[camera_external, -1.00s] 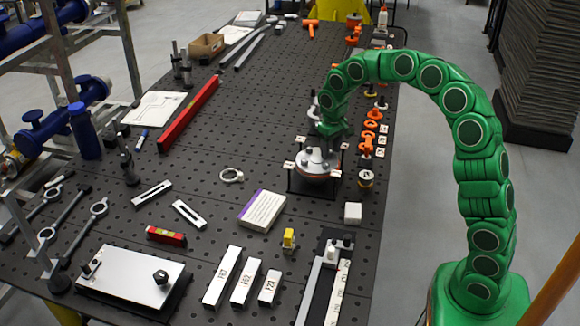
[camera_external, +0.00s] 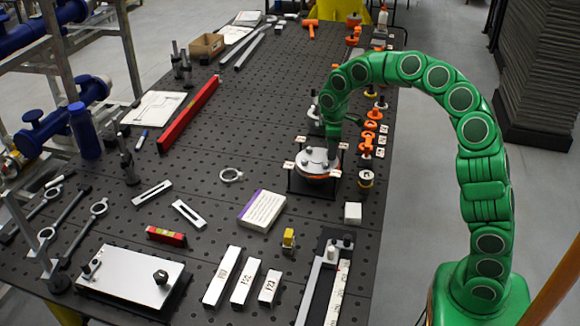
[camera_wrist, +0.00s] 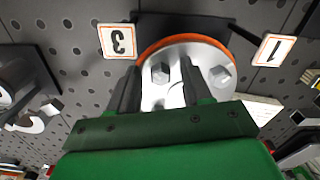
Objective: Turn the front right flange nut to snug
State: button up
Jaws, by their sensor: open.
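The round grey flange (camera_external: 317,161) with an orange rim sits on a dark stand near the table's right side. In the wrist view, the flange (camera_wrist: 178,93) carries one hex nut (camera_wrist: 160,73) that appears between my fingers and another hex nut (camera_wrist: 221,76) to the right of the right finger. Which one is the front right nut I cannot tell. My gripper (camera_wrist: 158,66) is open, with its fingers apart; contact with a nut cannot be made out. In the external view, my gripper (camera_external: 334,143) is at the flange's far right side. The fingers hide part of the flange.
Number tags stand around the flange, among them a "3" tag (camera_wrist: 118,41) and a "1" tag (camera_wrist: 273,49). Orange parts (camera_external: 368,140) line the table's right edge. A white box with a purple edge (camera_external: 262,210) lies in front.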

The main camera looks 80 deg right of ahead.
notch_tip(320, 180, up, 8)
jog(key=shift+r, duration=0.1)
jog(key=shift+w, duration=0.45)
notch_tip(320, 180, down, 8)
jog(key=shift+a+r, duration=0.1)
jog(key=shift+r, duration=0.05)
jog(key=shift+w+f+n, duration=0.1)
jog(key=shift+f+n, duration=0.1)
jog(key=shift+n, duration=0.1)
jog(key=shift+a+n, duration=0.1)
jog(key=shift+n, duration=1)
jog(key=shift+r+n, duration=0.25)
jog(key=shift+n, duration=0.05)
notch_tip(320, 180, up, 8)
jog(key=shift+f, duration=0.2)
jog(key=s+a+r, duration=0.1)
jog(key=s+a, duration=0.2)
jog(key=a, duration=0.5)
jog(key=s+a+r, duration=0.2)
jog(key=s+a, duration=0.2)
jog(key=a, duration=0.5)
jog(key=s+a+r, duration=0.2)
jog(key=s+a, duration=0.1)
jog(key=a, duration=0.5)
jog(key=shift+s+a+r+y, duration=0.15)
jog(key=shift+s+a+y, duration=0.05)
jog(key=shift+a+y, duration=0.1)
